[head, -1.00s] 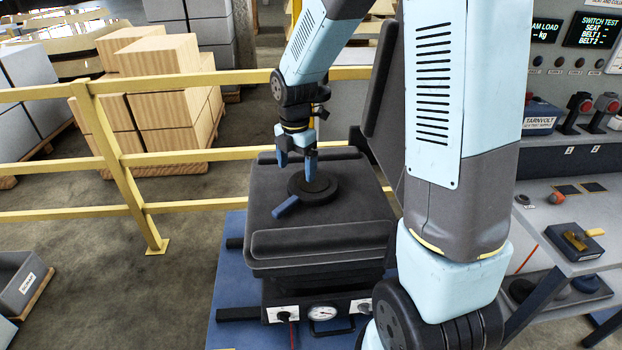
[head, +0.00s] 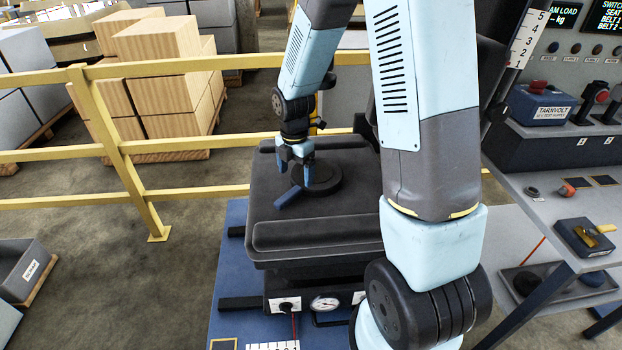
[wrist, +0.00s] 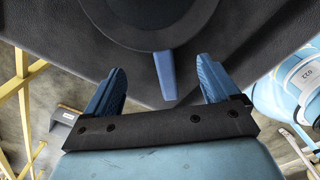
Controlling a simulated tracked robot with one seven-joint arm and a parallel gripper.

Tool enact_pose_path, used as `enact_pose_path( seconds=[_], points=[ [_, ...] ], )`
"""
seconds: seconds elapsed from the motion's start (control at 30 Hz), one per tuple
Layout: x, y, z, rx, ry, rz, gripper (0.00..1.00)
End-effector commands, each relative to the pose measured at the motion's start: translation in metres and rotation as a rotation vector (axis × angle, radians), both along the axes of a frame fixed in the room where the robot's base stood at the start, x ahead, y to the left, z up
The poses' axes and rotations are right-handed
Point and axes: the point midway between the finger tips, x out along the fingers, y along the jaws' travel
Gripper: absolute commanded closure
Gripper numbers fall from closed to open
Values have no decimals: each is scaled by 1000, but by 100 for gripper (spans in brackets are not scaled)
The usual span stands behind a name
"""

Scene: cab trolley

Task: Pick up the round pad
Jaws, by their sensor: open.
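The round pad (head: 322,181) is a flat black disc lying on the dark seat cushion (head: 350,208). A blue tab (head: 288,198) sticks out from its near-left side. My gripper (head: 297,170) is open and empty above the pad's left side, pointing down. In the wrist view the pad (wrist: 165,22) fills the top middle, and its blue tab (wrist: 164,75) shows in the gap between the two blue fingers of my gripper (wrist: 163,85). The fingers appear apart from the tab. How high they are above it is hard to tell.
A yellow railing (head: 118,150) runs behind the seat, with stacked boxes (head: 160,55) beyond it. A control console (head: 560,115) and a grey table (head: 540,185) stand to the right. The seat's backrest is largely hidden behind my arm.

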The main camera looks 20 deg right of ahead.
Motion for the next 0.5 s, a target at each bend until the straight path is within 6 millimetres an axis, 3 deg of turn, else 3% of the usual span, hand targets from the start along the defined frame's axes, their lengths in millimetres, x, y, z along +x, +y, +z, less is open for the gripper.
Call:
enact_pose_path(
  seconds=[0.23, 0.5],
  points=[
    [-1, 0, -14, 0, 1, 0, 11],
    [-3, -2, -48, 0, 2, -1, 11]
  ],
)
